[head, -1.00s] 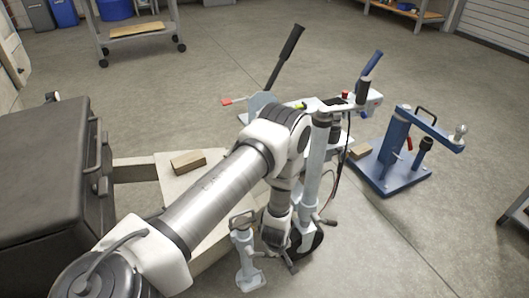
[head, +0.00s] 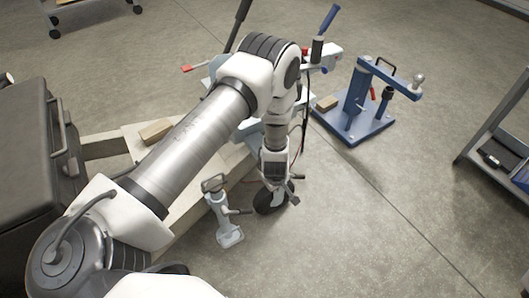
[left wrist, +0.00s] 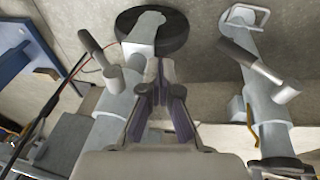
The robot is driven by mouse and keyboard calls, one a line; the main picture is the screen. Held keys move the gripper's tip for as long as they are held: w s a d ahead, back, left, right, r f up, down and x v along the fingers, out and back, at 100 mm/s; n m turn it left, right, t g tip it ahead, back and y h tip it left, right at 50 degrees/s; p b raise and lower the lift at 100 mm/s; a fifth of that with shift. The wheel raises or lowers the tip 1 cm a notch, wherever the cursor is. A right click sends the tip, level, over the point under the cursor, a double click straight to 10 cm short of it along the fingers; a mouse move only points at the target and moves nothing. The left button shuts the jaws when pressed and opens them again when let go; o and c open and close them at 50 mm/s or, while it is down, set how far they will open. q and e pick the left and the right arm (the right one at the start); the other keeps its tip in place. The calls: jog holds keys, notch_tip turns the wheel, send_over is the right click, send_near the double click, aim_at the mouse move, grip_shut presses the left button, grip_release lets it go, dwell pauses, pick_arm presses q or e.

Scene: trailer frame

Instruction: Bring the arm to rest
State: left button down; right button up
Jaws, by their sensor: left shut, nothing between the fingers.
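My left arm comes in from the left in the head view, bends at its elbow and hangs down in front of the trailer's front end. My left gripper (left wrist: 159,72) is shut and empty, as the left wrist view shows. Its fingers point toward a grey leg with a black jockey wheel (left wrist: 155,32); the wheel also shows in the head view (head: 270,200). A grey stand with a crank handle (left wrist: 262,72) is to the right in the left wrist view. In the head view the arm hides part of the trailer front. My right gripper is not in view.
A small grey jack (head: 224,215) stands left of the wheel. A blue stand (head: 355,118) with an arm and ball is on the right. A wooden block (head: 156,130) lies on the pale frame beside a dark box (head: 28,165). Floor at lower right is clear.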

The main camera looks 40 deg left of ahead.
pick_arm(q)
jog(key=shift+w+d+r, duration=0.3)
jog(key=shift+w+r, duration=0.05)
jog(key=shift+r, duration=0.1)
jog(key=s+d+r+m+g+h, duration=0.15)
jog(key=s+m, duration=0.45)
jog(key=s, duration=0.8)
jog(key=s+d+r+m+g, duration=0.15)
jog(key=s+m, duration=0.35)
jog(key=s, duration=0.9)
notch_tip(320, 180, up, 26)
jog(key=w+m+p, duration=0.1)
jog(key=m+p, duration=0.1)
jog(key=p, duration=2.3)
jog(key=shift+d+f+p, duration=0.15)
jog(key=shift+f+p, duration=0.05)
jog(key=shift+p, duration=0.1)
